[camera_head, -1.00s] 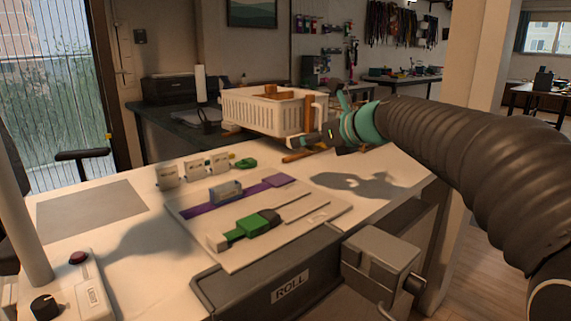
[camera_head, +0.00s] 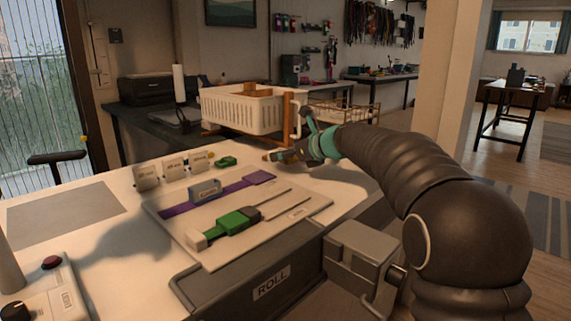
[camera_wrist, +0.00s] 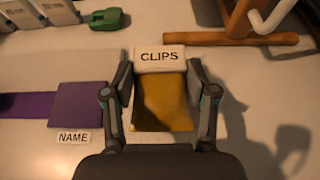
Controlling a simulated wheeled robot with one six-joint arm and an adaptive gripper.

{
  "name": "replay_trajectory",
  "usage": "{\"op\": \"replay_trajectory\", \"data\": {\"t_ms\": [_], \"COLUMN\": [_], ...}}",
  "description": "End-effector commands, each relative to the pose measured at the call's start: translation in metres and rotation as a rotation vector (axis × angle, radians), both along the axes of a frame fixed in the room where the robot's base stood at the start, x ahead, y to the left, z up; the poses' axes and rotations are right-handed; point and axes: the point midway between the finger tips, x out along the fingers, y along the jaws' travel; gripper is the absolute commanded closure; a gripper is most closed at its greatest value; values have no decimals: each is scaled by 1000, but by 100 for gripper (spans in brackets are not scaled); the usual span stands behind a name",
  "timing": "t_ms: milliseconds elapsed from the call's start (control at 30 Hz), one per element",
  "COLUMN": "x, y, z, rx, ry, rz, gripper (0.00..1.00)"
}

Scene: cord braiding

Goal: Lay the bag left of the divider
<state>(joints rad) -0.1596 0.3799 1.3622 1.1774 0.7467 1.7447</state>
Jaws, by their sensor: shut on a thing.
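My gripper (camera_wrist: 160,82) is shut on the bag (camera_wrist: 163,105), a clear-looking pouch with amber contents and a white header reading CLIPS. The header points away from my wrist, and the fingers press the bag's two sides. In the head view the bag (camera_head: 271,156) is small and partly hidden by my gripper (camera_head: 290,152), in front of the white basket. The white slatted basket (camera_head: 232,112) stands at the back of the bench. An orange-brown piece (camera_head: 252,93) shows above its rim, perhaps the divider; the basket's inside is mostly hidden.
An orange-brown frame (camera_wrist: 230,38) lies near the basket's foot. A board (camera_head: 300,216) with a purple strip (camera_head: 228,187) and a green clamp (camera_head: 236,221) lies in front. Several small white containers (camera_head: 173,166) and a green item (camera_head: 225,161) stand left. A grey mat (camera_head: 65,212) lies farther left.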

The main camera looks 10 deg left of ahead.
Motion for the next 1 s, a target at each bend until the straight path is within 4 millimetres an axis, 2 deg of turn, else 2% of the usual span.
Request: {"op": "replay_trajectory", "data": {"t_ms": [33, 133, 533, 567, 600, 667, 1000], "x": [0, 0, -1, -1, -1, -1, -1], "y": [0, 0, 0, 0, 0, 0, 0], "z": [-11, -22, -27, -27, -27, -27, -25], "rx": [0, 1, 0, 0, -1, 0, -1], "ry": [4, 3, 2, 2, 1, 2, 1], "rz": [0, 0, 1, 1, 1, 1, 1], "gripper": [78, 78, 78, 40, 30, 17, 17]}}
